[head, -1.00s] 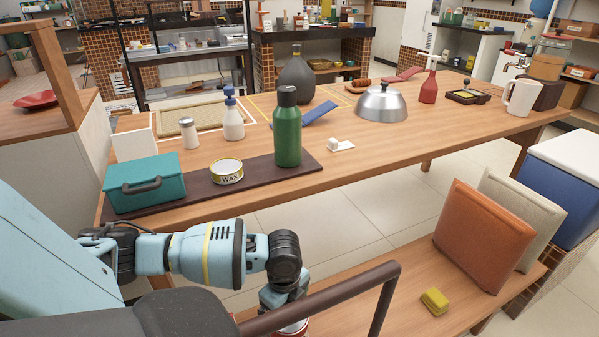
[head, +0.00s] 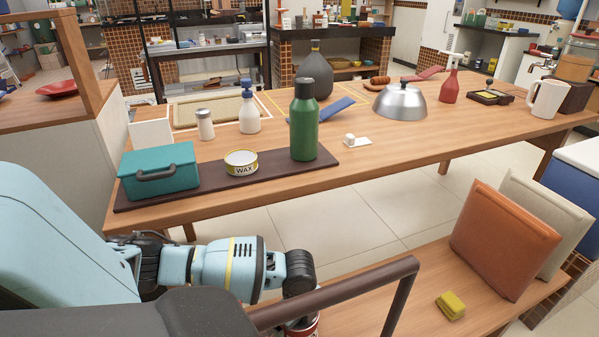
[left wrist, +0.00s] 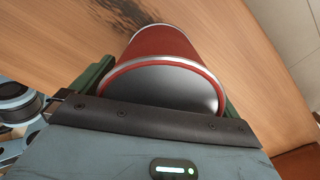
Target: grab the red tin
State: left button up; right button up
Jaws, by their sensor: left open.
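The red tin (left wrist: 160,48) fills the upper middle of the left wrist view, a cylinder with a pale metal rim and a dark, shiny end toward the camera. It is at the wooden bench surface. My left gripper (left wrist: 163,88) is open, with its green fingers on either side of the tin. I cannot tell whether either finger touches it. In the head view only a sliver of red and white shows at the bottom edge under my left wrist, and the left fingers are hidden there. My right gripper is not in view.
The low wooden bench (head: 375,310) carries a yellow sponge (head: 451,306) and an orange cushion (head: 503,240). A longer table behind holds a teal box (head: 158,171), a wax tin (head: 241,162) and a green bottle (head: 304,122). A dark bar (head: 340,290) crosses the foreground.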

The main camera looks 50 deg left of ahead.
pick_arm(q)
jog(key=c, duration=1.1)
jog(key=shift+r, duration=0.15)
notch_tip(320, 180, up, 3)
jog(key=shift+w+r+p, duration=0.1)
jog(key=shift+r+p, duration=0.1)
jog(key=shift+p, duration=0.5)
jog(key=s+d+r+p, duration=0.1)
jog(key=s+d+p, duration=0.1)
jog(key=s+d, duration=0.9)
jog(key=shift+s+p, duration=0.35)
